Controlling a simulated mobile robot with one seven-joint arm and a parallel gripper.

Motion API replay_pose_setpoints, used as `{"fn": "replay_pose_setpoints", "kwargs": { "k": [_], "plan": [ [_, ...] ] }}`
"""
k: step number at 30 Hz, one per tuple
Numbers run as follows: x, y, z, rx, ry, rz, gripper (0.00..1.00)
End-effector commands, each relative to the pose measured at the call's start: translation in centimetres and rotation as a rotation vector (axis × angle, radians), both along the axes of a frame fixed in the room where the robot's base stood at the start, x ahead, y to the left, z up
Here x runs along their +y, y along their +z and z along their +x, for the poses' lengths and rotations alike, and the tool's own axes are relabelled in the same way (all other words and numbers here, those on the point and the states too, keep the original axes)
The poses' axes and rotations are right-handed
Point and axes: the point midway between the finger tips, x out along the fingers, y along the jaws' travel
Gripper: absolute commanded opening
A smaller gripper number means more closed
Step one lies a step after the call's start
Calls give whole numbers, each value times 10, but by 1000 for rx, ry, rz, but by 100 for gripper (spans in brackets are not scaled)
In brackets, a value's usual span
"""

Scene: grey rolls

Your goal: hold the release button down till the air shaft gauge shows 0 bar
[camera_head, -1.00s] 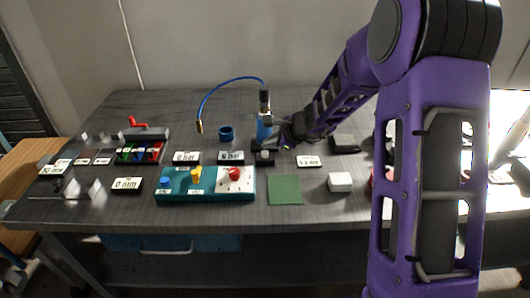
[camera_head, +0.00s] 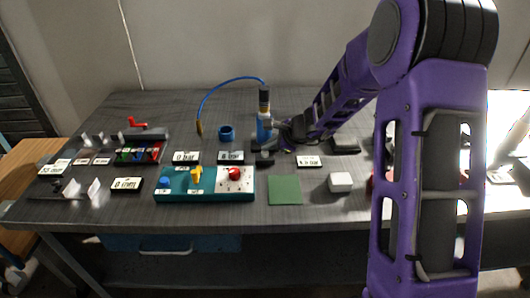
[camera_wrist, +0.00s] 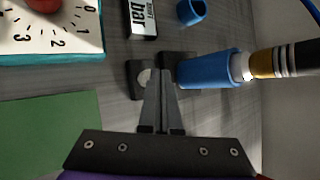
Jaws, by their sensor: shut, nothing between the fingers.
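The small black block with a round grey button (camera_wrist: 144,78) lies just left of my fingertips in the wrist view. My gripper (camera_wrist: 163,76) is shut and empty, its tips over or beside the block's edge. I cannot tell whether they touch or press the button. The blue air shaft (camera_wrist: 208,70) is right of the tips; in the head view it stands upright (camera_head: 264,130). The gauge lettered "shaft" and "bar" (camera_wrist: 141,15) is cut off in the wrist view, its digit out of frame. In the head view this gauge (camera_head: 231,157) has a blurred digit, not surely readable.
A teal panel (camera_head: 205,197) with blue, yellow and red controls stands in front. A green mat (camera_head: 285,190) and a white cube (camera_head: 340,182) lie to its right. A blue ring (camera_head: 226,133) and a blue hose (camera_head: 225,84) are near the shaft. Other "bar" displays (camera_head: 186,157) are nearby.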

Motion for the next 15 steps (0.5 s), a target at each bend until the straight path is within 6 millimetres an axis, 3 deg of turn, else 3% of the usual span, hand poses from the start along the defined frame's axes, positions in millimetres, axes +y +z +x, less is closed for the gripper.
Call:
{"fn": "replay_pose_setpoints", "kwargs": {
  "k": [15],
  "plan": [
    [0,-7,0,1,-2,0,0]
  ]
}}
